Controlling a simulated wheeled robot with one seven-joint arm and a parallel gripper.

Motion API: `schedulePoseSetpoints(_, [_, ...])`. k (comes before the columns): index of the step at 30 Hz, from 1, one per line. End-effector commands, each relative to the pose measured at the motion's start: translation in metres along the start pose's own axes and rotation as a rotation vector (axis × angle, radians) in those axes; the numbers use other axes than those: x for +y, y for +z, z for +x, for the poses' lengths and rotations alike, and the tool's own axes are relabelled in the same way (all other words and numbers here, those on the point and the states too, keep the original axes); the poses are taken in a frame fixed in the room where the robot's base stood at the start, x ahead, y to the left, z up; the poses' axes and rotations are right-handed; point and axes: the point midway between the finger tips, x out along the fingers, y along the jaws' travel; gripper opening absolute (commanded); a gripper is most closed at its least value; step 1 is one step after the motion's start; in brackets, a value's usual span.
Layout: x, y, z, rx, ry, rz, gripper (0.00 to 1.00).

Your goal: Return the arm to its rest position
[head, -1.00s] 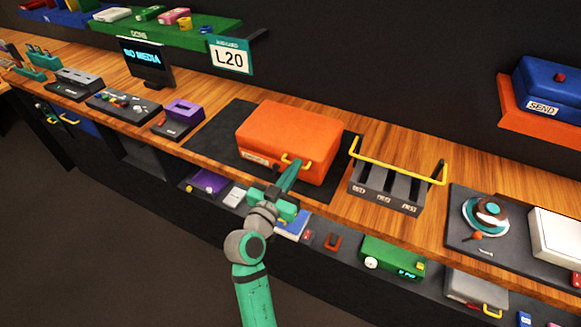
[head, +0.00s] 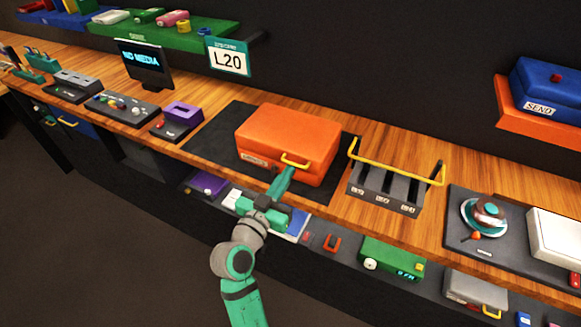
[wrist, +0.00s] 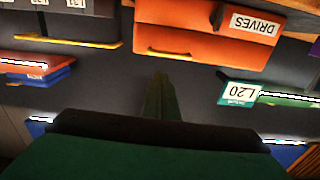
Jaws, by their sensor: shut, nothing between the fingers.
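My green arm reaches up from the bottom of the head view. My gripper (head: 284,180) is shut and empty, just in front of the orange case (head: 288,138), below its yellow handle (head: 295,160). The fingertips look apart from the handle. In the wrist view the shut fingers (wrist: 160,88) point toward an orange case front with a "DRIVES" label and a yellow strip along its lower edge.
A slotted rack with a yellow rail (head: 385,185) stands right of the case. A trackball panel (head: 465,230) is farther right. A lower shelf below the counter holds a green box (head: 392,257). Dark floor is free at left.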

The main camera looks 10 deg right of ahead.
Motion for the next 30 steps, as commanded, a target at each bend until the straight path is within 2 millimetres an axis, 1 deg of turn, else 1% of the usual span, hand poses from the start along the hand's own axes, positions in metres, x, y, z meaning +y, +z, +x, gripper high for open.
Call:
schedulePoseSetpoints(1, [0.0, 0.005, -0.009, 0.0, -0.003, -0.003, 0.0])
schedulePoseSetpoints(3, [-0.001, 0.011, -0.02, 0.0, -0.004, -0.003, 0.0])
schedulePoseSetpoints(9, [0.0, 0.024, -0.045, 0.002, -0.001, -0.001, 0.0])
schedulePoseSetpoints(15, [0.0, 0.029, -0.056, 0.003, -0.001, 0.002, 0.0])
schedulePoseSetpoints(20, [-0.001, 0.029, -0.057, 0.004, -0.003, 0.003, 0.0])
schedulePoseSetpoints(23, [-0.001, 0.033, -0.058, 0.0, -0.012, -0.007, 0.0])
schedulePoseSetpoints(26, [0.003, 0.047, -0.062, -0.015, -0.046, -0.042, 0.0])
schedulePoseSetpoints(29, [0.01, 0.072, -0.071, -0.043, -0.112, -0.1, 0.0])
schedulePoseSetpoints(30, [0.013, 0.084, -0.077, -0.056, -0.144, -0.125, 0.0])
